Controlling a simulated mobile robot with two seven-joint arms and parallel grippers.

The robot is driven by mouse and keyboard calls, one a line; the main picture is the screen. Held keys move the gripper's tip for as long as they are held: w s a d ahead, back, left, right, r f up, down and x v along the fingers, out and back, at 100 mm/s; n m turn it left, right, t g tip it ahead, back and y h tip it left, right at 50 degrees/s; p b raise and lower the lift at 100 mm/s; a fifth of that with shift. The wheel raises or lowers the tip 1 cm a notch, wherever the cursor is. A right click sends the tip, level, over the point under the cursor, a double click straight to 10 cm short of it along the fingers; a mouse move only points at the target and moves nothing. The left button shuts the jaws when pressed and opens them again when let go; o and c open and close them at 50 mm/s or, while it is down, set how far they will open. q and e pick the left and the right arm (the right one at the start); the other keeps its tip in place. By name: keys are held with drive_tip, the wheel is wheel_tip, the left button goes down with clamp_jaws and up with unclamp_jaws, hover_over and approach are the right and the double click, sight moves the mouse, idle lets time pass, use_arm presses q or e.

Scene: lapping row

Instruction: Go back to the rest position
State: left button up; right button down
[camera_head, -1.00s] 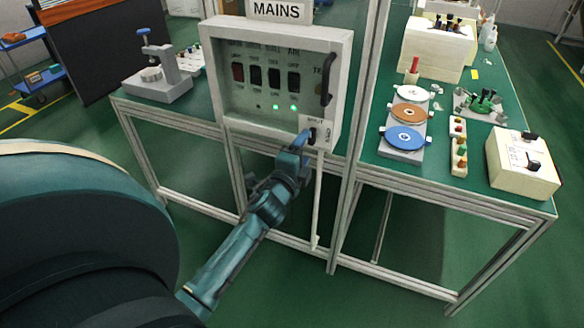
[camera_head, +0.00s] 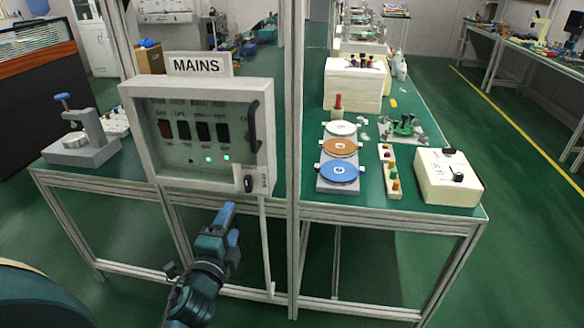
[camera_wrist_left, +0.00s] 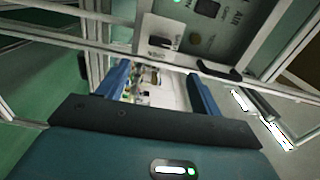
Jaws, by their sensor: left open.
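My left gripper (camera_head: 229,226) is open and empty in the head view, below the lower right part of the mains box and apart from it. Its two blue fingers stand apart in the left wrist view (camera_wrist_left: 160,88), with nothing between them but distant background. The grey mains box (camera_head: 200,135) has a clear cover with a dark handle, a row of switches and green lights. A small black switch (camera_head: 249,183) sits at its lower right corner. The box also shows at the top of the left wrist view (camera_wrist_left: 215,35). My right gripper is not in view.
The green bench (camera_head: 300,200) and its metal frame posts (camera_head: 293,150) stand close ahead. A lapping row with blue, orange and white discs (camera_head: 340,171) and a cream box (camera_head: 448,178) are on the right. A grey stand (camera_head: 85,140) is on the left. Green floor is open at right.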

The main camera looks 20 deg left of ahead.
use_arm(q)
drive_tip(key=s+d+f+n+g+h+p, duration=0.2)
drive_tip(key=s+d+f+n, duration=0.3)
drive_tip(key=d, duration=0.4)
drive_tip(key=s+d+f+n+g+h+p, duration=0.3)
drive_tip(key=s+d+f+n+g+h, duration=0.1)
drive_tip(key=s+d+n, duration=0.3)
drive_tip(key=s+d+f+h, duration=0.1)
drive_tip(key=s+d, duration=0.1)
drive_tip(key=shift+s+f+g+h, duration=0.3)
drive_tip(key=shift+s+f, duration=0.05)
drive_tip(key=shift+s, duration=0.05)
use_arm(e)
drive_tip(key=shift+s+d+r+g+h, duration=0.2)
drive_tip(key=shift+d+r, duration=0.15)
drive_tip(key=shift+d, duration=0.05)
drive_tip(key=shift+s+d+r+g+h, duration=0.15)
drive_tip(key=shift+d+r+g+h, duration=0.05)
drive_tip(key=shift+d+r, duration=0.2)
